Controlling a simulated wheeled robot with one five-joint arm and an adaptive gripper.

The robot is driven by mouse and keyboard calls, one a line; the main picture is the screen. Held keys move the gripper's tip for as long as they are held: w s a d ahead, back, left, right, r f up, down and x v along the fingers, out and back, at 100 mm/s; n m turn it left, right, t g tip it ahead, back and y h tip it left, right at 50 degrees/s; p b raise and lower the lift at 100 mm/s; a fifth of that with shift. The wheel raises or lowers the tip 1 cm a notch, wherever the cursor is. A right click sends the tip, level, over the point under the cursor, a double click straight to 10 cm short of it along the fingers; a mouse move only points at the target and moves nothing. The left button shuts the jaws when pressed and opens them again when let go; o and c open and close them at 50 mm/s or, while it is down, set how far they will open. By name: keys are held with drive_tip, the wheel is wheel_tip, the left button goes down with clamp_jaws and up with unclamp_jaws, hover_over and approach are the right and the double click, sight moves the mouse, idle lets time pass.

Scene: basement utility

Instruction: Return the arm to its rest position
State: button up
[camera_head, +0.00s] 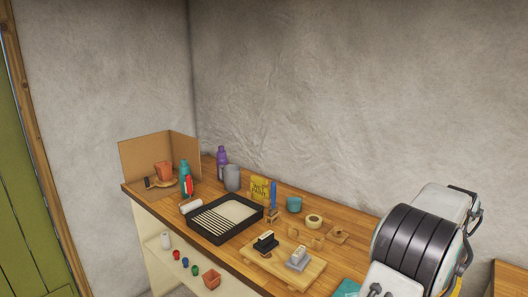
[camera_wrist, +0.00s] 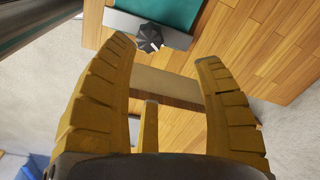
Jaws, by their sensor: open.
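In the head view my arm's dark ribbed and white links fill the lower right, over the right part of the workbench (camera_head: 238,272). The fingertips are hidden or too small to tell in that view.
On the bench are a black paint tray (camera_head: 222,238), a wooden board (camera_head: 305,272) with two small items, a tape roll (camera_head: 314,221), a teal cup (camera_head: 294,204), a grey container (camera_head: 232,178) and a cardboard screen (camera_head: 142,157). A teal item (camera_wrist: 175,12) lies near the worktop edge.

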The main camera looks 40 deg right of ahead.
drive_tip(key=a+f+n+y, duration=0.1)
drive_tip(key=a+f+n, duration=0.3)
drive_tip(key=shift+w, duration=0.1)
drive_tip(key=a, duration=0.1)
drive_tip(key=n, duration=0.1)
drive_tip(key=a+n, duration=0.1)
drive_tip(key=shift+w+a+f, duration=0.3)
drive_tip(key=w+a+r+n, duration=0.2)
drive_tip(key=w+a+n, duration=0.85)
drive_tip(key=a, duration=0.55)
drive_tip(key=w+a+r+n+t, duration=0.1)
drive_tip(key=w+a+r+n, duration=0.1)
drive_tip(key=a, duration=0.6)
drive_tip(key=w+a+r+n+t, duration=0.1)
drive_tip(key=w+a+r+n, duration=0.1)
drive_tip(key=w+a+n, duration=0.2)
drive_tip(key=w+a+r+n+t, duration=0.1)
drive_tip(key=a+n, duration=0.4)
drive_tip(key=a, duration=0.6)
drive_tip(key=shift+w+a+r+t, duration=0.4)
drive_tip(key=shift+w+t, duration=0.1)
drive_tip(key=shift+w, duration=0.65)
